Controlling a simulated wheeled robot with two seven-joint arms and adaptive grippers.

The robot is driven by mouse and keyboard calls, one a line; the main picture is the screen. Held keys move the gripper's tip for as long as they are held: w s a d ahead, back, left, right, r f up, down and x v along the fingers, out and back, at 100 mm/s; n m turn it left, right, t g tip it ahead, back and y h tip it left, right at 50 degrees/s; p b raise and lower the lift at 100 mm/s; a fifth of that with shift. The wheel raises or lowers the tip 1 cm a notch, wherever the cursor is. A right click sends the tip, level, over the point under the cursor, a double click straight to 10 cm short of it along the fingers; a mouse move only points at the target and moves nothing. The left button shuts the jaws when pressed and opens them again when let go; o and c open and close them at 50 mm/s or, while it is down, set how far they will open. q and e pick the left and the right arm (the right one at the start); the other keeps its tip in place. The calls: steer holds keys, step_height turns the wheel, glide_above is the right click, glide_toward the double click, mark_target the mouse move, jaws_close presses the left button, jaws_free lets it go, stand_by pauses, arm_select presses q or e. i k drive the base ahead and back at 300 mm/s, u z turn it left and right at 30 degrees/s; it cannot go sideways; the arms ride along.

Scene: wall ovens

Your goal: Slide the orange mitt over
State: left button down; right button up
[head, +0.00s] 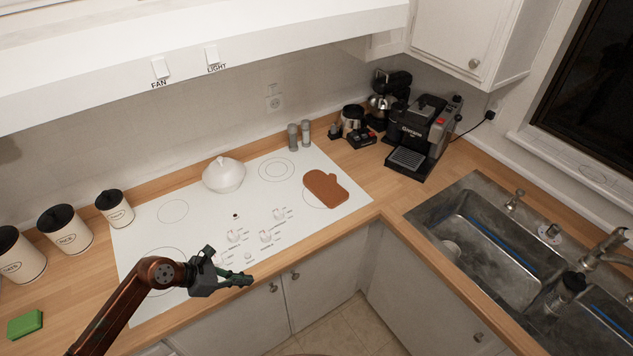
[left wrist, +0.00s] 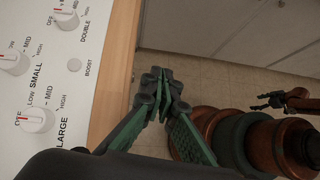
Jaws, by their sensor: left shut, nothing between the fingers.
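The orange mitt (head: 325,188) lies flat on the right end of the white cooktop (head: 200,232), over a burner ring near the front edge. My left gripper (head: 249,281) is shut and empty. It is over the front edge of the counter, to the left of the mitt and well apart from it. In the left wrist view its closed fingertips (left wrist: 164,76) show beside the wooden counter edge, and the mitt is not in that view. My right gripper (left wrist: 262,105) appears small at the right of the left wrist view, too small to tell its state.
A white lidded pot (head: 224,175) and two shakers (head: 299,135) stand at the back of the cooktop. Control knobs (head: 266,237) sit between my left gripper and the mitt. A coffee machine (head: 420,135) and a sink (head: 490,240) are to the right. Canisters (head: 66,230) stand left.

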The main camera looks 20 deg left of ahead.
mark_target(326, 188)
steer(key=i, duration=1.2)
